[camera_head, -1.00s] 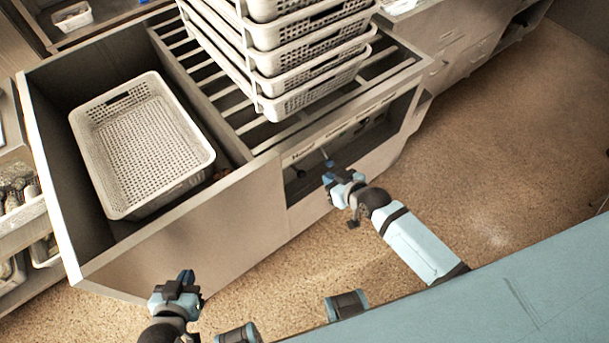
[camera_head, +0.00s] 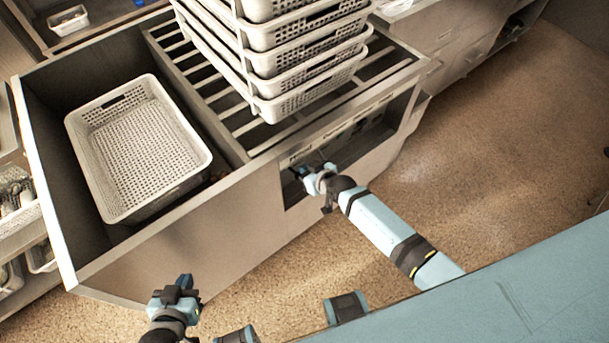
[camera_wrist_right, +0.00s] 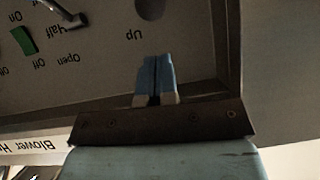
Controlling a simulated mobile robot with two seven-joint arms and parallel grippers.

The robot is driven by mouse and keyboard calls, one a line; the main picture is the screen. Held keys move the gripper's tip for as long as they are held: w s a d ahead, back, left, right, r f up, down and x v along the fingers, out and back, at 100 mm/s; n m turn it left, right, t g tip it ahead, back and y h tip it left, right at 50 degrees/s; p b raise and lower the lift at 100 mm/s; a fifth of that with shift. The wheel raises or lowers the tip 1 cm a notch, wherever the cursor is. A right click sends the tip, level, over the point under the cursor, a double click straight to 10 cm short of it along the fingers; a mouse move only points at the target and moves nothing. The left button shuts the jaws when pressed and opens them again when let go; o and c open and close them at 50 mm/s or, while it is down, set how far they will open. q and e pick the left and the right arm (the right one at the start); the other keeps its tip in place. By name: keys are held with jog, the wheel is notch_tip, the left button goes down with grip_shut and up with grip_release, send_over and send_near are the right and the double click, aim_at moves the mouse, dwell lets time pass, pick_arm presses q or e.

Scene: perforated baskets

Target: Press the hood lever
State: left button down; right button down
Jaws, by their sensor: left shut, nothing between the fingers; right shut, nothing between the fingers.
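The control panel (camera_wrist_right: 95,75) is recessed in the front of the grey bench (camera_head: 240,205). In the right wrist view it appears upside down, with labels such as "Up", "Open", "Half" and "Off". A pale lever (camera_wrist_right: 62,12) juts out at the top left of that view, partly cut off. A green switch (camera_wrist_right: 22,40) sits beside it. My right gripper (camera_head: 301,171) is shut and empty, reaching into the left end of the recess. Its blue fingertips (camera_wrist_right: 156,60) are near the "Up" label; contact cannot be told. My left gripper (camera_head: 186,283) is shut and empty, low before the bench.
A perforated basket (camera_head: 205,160) sits in the bench's left bay. A stack of baskets (camera_head: 310,70) stands on the slatted rack (camera_head: 215,100). A "Blower H..." label (camera_wrist_right: 50,143) is on the recess edge. The floor (camera_head: 490,180) at the right is clear.

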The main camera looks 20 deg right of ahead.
aim_at(294, 171)
pick_arm(q)
jog(key=shift+f, duration=0.25)
pick_arm(e)
jog(key=shift+w+a+f, duration=0.1)
jog(key=shift+f, duration=0.7)
jog(key=shift+w+a+f, duration=0.1)
jog(key=shift+f, duration=0.7)
